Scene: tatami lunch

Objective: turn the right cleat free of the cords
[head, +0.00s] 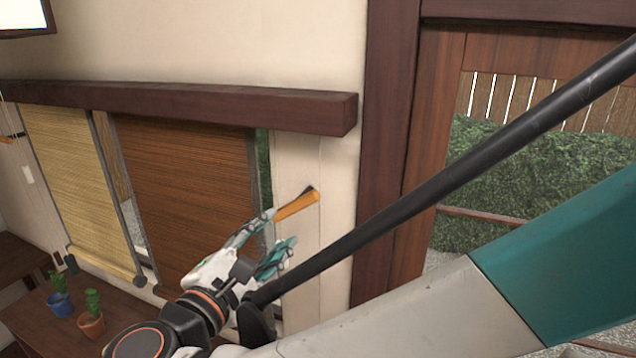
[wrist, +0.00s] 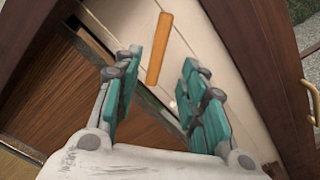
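The right cleat (head: 297,204) is an orange bar on the pale wall strip right of the brown blind, with a dark part at its upper end. In the wrist view, the cleat (wrist: 158,52) shows as a slightly tilted orange bar ahead of the gap between my fingers. My gripper (head: 279,230) is open, its teal fingers spread, just below and left of the cleat in the head view; it also shows in the wrist view (wrist: 162,66). Contact with the cleat cannot be told. I cannot make out cords on this cleat.
The brown blind (head: 185,195) and a yellow blind (head: 75,185) hang under a dark beam (head: 180,107). Another cleat (head: 14,137) is at the far left. Potted plants (head: 91,322) stand on a wooden table below. A dark door post (head: 388,150) stands at right.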

